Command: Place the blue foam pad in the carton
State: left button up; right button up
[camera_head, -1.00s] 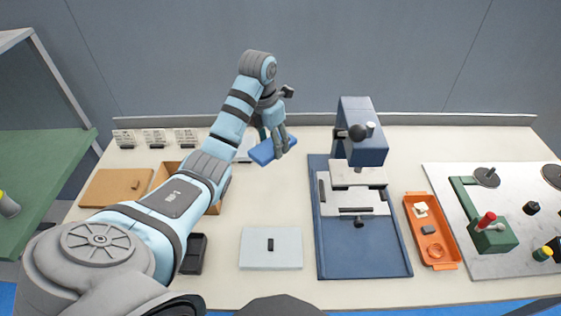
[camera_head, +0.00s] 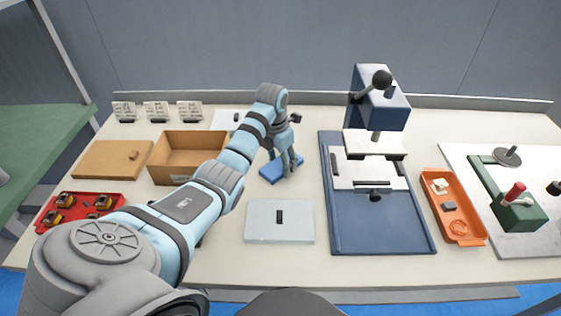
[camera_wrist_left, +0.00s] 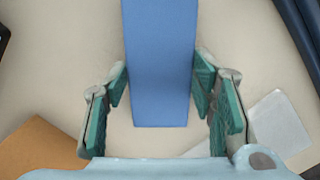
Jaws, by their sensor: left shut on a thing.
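The blue foam pad (camera_head: 281,168) is in my left gripper (camera_head: 288,172), low near the table, right of the carton. In the left wrist view the pad (camera_wrist_left: 160,65) lies lengthwise between the green-padded fingers (camera_wrist_left: 160,85), which close on its two long edges. I cannot tell whether the pad touches the table. The carton (camera_head: 168,180) is an open brown box at the left middle, with its right front partly hidden by my left arm. My right gripper is not in view.
A brown board (camera_head: 105,160) stands left of the carton, with a red parts tray (camera_head: 112,199) in front. A pale plate (camera_head: 265,231) lies before the pad. The blue press (camera_head: 380,238) and an orange tray (camera_head: 458,190) stand to the right. Label stands (camera_head: 156,112) line the back.

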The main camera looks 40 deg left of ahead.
pick_arm(q)
jog(key=shift+w+f, duration=0.15)
jog(key=o, duration=0.7)
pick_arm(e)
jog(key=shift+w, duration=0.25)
